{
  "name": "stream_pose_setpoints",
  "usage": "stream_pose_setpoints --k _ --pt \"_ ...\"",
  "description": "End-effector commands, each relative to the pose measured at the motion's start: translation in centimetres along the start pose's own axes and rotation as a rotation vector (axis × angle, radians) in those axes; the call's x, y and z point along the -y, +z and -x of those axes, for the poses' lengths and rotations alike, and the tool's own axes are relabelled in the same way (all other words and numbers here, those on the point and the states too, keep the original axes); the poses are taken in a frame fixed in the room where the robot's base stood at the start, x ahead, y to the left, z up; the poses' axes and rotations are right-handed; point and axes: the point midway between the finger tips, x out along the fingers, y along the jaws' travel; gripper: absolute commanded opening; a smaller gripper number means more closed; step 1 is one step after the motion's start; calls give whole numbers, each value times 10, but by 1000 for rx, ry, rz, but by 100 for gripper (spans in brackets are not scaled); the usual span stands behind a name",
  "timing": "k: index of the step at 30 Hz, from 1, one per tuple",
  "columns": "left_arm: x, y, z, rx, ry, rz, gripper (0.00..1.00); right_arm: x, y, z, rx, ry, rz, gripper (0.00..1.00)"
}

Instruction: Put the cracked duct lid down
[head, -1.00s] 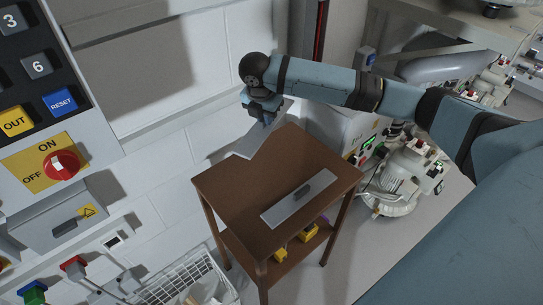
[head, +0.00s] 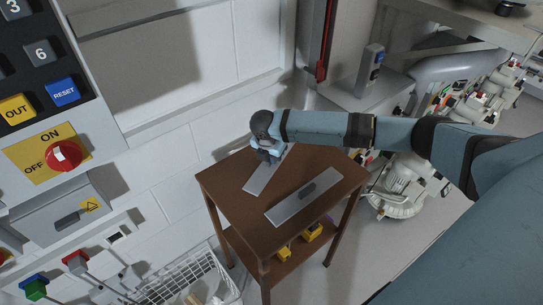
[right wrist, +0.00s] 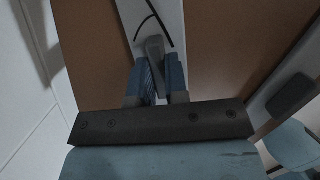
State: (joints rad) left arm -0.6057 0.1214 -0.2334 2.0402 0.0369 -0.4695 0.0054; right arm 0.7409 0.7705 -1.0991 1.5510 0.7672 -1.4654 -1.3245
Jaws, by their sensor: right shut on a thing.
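The cracked duct lid is a flat pale grey plate (head: 262,180) with a grey handle. Black crack lines show on its face in the right wrist view (right wrist: 150,20). My right gripper (head: 268,157) is shut on its handle, and the two fingers close around the handle in the right wrist view (right wrist: 156,84). The lid is over the back left part of the brown table (head: 225,185), low and about level. I cannot tell if it touches the top. My gripper hides its far end. My left gripper is not in view.
A second grey lid (head: 290,211) with a dark handle lies on the table's front right part. Yellow things (head: 312,233) sit on the lower shelf. A white wire basket (head: 190,279) stands at the front left. The white wall (head: 180,150) is close behind the table.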

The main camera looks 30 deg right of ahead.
Motion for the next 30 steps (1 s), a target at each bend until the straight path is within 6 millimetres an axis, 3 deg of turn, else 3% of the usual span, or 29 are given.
stream_pose_setpoints --k 8,9,12,23,30 --pt "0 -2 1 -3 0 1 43 0 0 0 1 0 -1 0" --pt "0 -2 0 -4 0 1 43 0 0 -1 1 1 -1 21" --pt "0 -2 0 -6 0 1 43 0 0 -1 1 1 -1 40" --pt "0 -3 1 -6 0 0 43 -1 1 7 1 2 -1 40" --pt "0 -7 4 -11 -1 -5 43 -1 2 53 2 4 -1 40"
